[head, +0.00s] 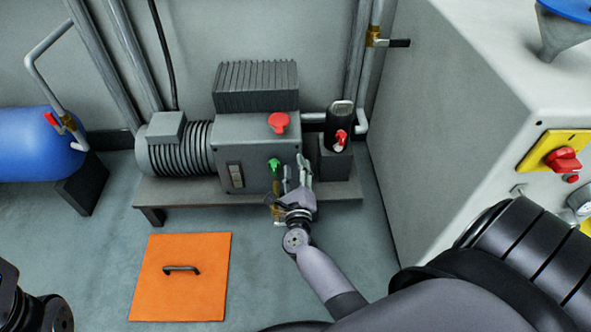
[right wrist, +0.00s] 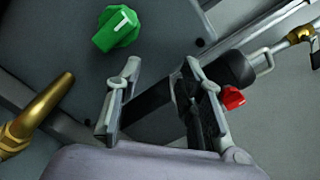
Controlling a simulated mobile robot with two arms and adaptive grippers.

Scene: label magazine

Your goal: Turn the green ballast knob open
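The green ballast knob (head: 274,163) sits on the front face of the grey pump housing (head: 252,135). In the right wrist view the green knob (right wrist: 116,30) shows at the upper left with a white mark on it. My right gripper (head: 297,170) is just right of the knob in the head view. In the right wrist view my right gripper (right wrist: 160,72) has its fingers apart with nothing between them. The knob lies beyond and to the left of its fingertips, apart from them. My left gripper does not show; only a dark part of my arm is at the lower left.
A red knob (head: 278,121) tops the housing, and a red-handled valve (head: 340,138) stands to its right. A brass fitting (right wrist: 35,115) is at the left in the wrist view. An orange hatch (head: 180,290) lies on the floor. A grey cabinet (head: 450,110) stands right.

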